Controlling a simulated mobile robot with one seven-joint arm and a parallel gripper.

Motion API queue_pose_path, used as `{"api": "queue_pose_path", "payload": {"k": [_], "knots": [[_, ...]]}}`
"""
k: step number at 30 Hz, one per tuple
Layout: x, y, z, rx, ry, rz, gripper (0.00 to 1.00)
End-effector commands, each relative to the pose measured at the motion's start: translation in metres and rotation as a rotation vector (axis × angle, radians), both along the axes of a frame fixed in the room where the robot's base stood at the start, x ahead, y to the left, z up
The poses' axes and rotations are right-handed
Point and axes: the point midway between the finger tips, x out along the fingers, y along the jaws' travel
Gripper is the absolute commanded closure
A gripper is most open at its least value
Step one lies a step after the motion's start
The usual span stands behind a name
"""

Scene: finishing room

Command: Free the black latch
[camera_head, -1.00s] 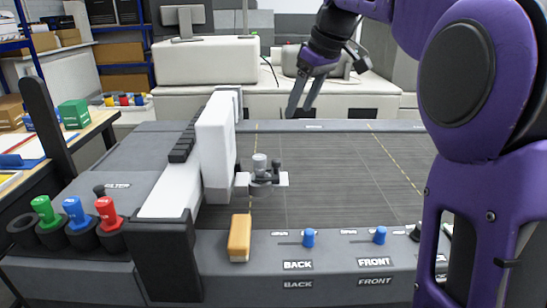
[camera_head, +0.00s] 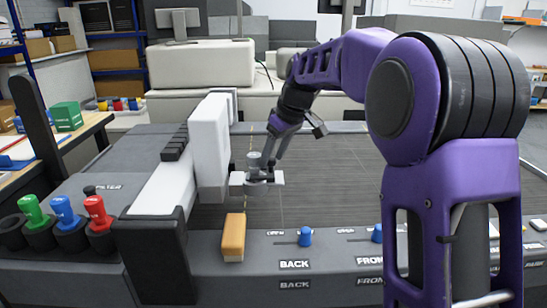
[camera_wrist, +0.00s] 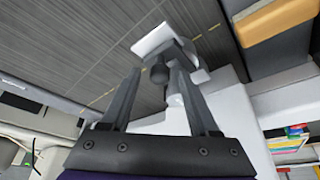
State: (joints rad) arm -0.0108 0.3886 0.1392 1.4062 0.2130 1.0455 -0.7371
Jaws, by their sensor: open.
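A small bracket with pale plates (camera_head: 236,178) sticks out from the white upright block on the machine. It carries a grey knob (camera_head: 254,160) and dark parts that I take for the black latch; the arm partly hides them. In the wrist view a dark round knob (camera_wrist: 158,75) shows below a white plate (camera_wrist: 160,40). My gripper (camera_head: 272,158) points down at the bracket; in the wrist view (camera_wrist: 155,70) its open fingers stand either side of the dark knob. I cannot tell whether either finger touches it.
The white block (camera_head: 209,145) stands close left of my gripper. An orange block (camera_head: 233,237) lies on the front rail near blue knobs (camera_head: 305,237). Green, blue and red handles (camera_head: 97,212) stand at front left. The dark bed (camera_head: 330,180) is mostly clear.

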Motion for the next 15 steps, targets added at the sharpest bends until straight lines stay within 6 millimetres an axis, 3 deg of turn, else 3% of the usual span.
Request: {"api": "queue_pose_path", "payload": {"k": [9, 15], "knots": [[0.0009, 0.0007, -0.0025, -0.001, -0.001, 0.000, 0.39], [0.0009, 0.0005, -0.0023, -0.001, -0.001, 0.000, 0.75]]}}
